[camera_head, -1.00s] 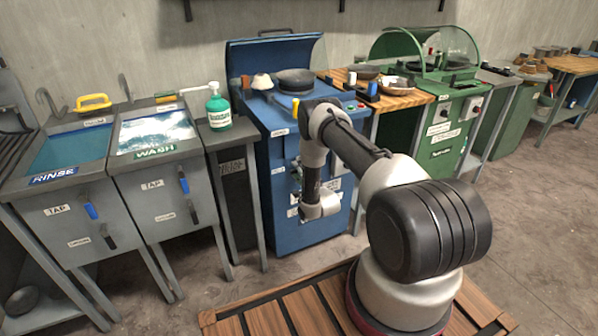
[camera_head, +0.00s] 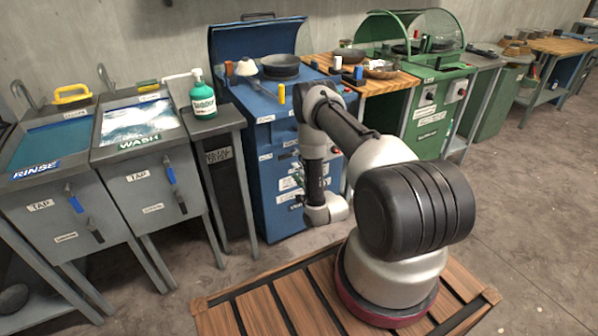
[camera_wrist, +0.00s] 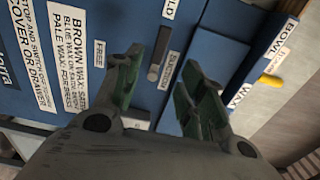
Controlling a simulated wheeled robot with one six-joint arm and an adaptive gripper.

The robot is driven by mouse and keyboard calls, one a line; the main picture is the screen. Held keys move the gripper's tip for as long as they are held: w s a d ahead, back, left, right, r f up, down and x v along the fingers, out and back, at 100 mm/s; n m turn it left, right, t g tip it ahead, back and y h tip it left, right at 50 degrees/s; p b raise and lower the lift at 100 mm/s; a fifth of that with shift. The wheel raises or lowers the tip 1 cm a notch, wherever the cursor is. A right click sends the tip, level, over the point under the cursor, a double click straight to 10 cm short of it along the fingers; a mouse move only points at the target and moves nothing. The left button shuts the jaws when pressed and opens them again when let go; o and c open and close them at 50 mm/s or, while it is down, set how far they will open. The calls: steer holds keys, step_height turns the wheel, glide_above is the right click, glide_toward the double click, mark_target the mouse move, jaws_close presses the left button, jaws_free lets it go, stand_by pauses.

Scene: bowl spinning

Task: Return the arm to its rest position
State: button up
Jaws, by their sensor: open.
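My arm stands on the wooden slatted platform (camera_head: 290,300) in the head view, bent at the elbow with its forearm hanging down in front of the blue cabinet (camera_head: 262,190). My gripper (camera_wrist: 160,85) shows in the wrist view, with its two green-padded fingers apart and nothing between them. Beyond the fingers is the blue cabinet front with white labels and a dark handle (camera_wrist: 160,52).
On the left are the rinse basin (camera_head: 50,145) and wash basin (camera_head: 138,120). A green bottle (camera_head: 202,97) stands on the grey stand. A dark bowl-like piece (camera_head: 280,66) sits on the blue cabinet. A wooden bench (camera_head: 395,85) and green machine (camera_head: 432,110) stand right. Floor at right is clear.

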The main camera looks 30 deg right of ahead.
steer(key=s+f+n+g, duration=0.5)
steer(key=f+g, duration=0.1)
steer(key=f, duration=0.6)
steer(key=s+n+g, duration=0.4)
steer(key=s+g, duration=0.3)
steer(key=s+a+r+n, duration=0.2)
steer(key=s+r, duration=0.7)
steer(key=r, duration=1.1)
steer(key=s+a+r+n, duration=0.2)
steer(key=s+r, duration=0.7)
steer(key=r, duration=1)
steer(key=s+a+r+n, duration=0.2)
steer(key=s+r, duration=0.7)
steer(key=r, duration=1.1)
steer(key=n, duration=0.2)
steer(key=shift+a+r+n+g+h, duration=0.2)
steer(key=shift+r+n+g+h, duration=0.1)
steer(key=shift+n, duration=0.1)
